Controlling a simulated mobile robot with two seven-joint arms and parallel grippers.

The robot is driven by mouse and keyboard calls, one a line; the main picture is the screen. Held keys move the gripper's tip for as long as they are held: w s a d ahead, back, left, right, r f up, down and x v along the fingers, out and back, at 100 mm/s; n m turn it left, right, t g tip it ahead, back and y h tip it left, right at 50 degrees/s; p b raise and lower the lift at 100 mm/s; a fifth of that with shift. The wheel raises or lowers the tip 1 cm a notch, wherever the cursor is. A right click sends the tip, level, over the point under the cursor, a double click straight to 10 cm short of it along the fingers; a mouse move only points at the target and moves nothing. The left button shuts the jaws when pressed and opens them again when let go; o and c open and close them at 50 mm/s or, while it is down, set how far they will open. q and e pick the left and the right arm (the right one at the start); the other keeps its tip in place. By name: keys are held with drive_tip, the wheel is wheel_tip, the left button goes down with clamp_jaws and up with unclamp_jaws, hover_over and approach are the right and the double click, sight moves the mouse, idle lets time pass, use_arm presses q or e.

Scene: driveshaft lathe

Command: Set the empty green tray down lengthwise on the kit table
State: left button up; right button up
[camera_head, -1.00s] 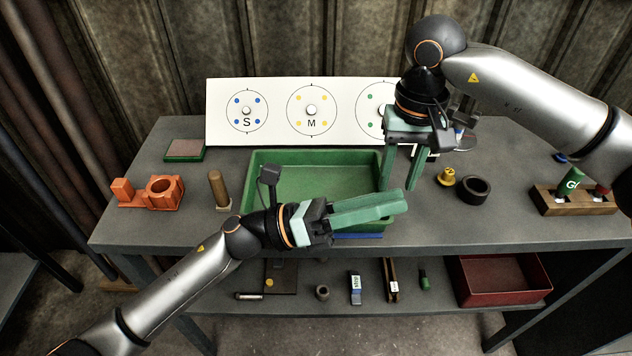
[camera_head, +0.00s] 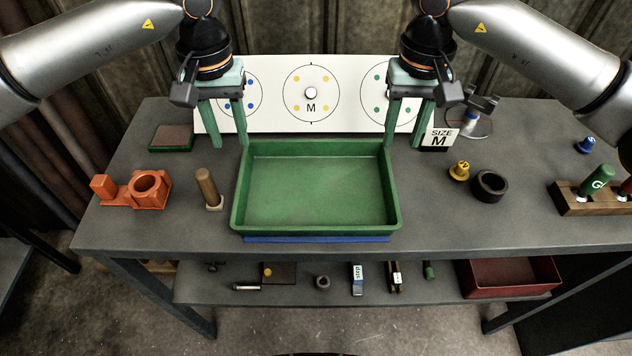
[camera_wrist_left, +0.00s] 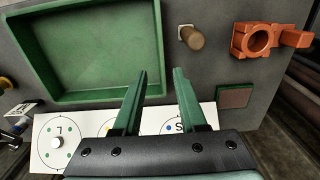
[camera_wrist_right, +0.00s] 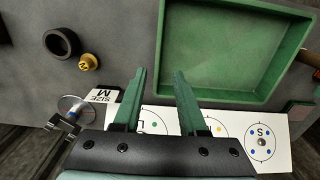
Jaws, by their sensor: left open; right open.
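The empty green tray (camera_head: 315,188) sits on the grey table (camera_head: 430,215), its long side running left to right, its front edge above a blue strip (camera_head: 316,239). It also shows in the left wrist view (camera_wrist_left: 95,45) and the right wrist view (camera_wrist_right: 228,50). My left gripper (camera_head: 230,144) is open, pointing down at the tray's back left corner. My right gripper (camera_head: 403,144) is open, pointing down at the back right corner. Both grippers are empty. I cannot tell whether any finger touches the tray wall.
A white board with circles (camera_head: 311,75) stands behind the tray. An orange fixture (camera_head: 135,190) and a wooden peg (camera_head: 207,187) are left. A yellow knob (camera_head: 459,171), a black ring (camera_head: 489,186) and a size M card (camera_head: 440,138) are right. A red bin (camera_head: 508,277) is on the lower shelf.

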sight(242, 179)
use_arm(q)
drive_tip(key=shift+s, duration=0.1)
wheel_tip(242, 179, down, 13)
drive_tip(key=shift+r, duration=0.2)
use_arm(e)
wheel_tip(242, 179, down, 12)
drive_tip(key=shift+f, duration=0.25)
use_arm(q)
clamp_jaws()
use_arm(e)
clamp_jaws()
use_arm(q)
drive_tip(key=shift+r, duration=0.1)
idle(0.8)
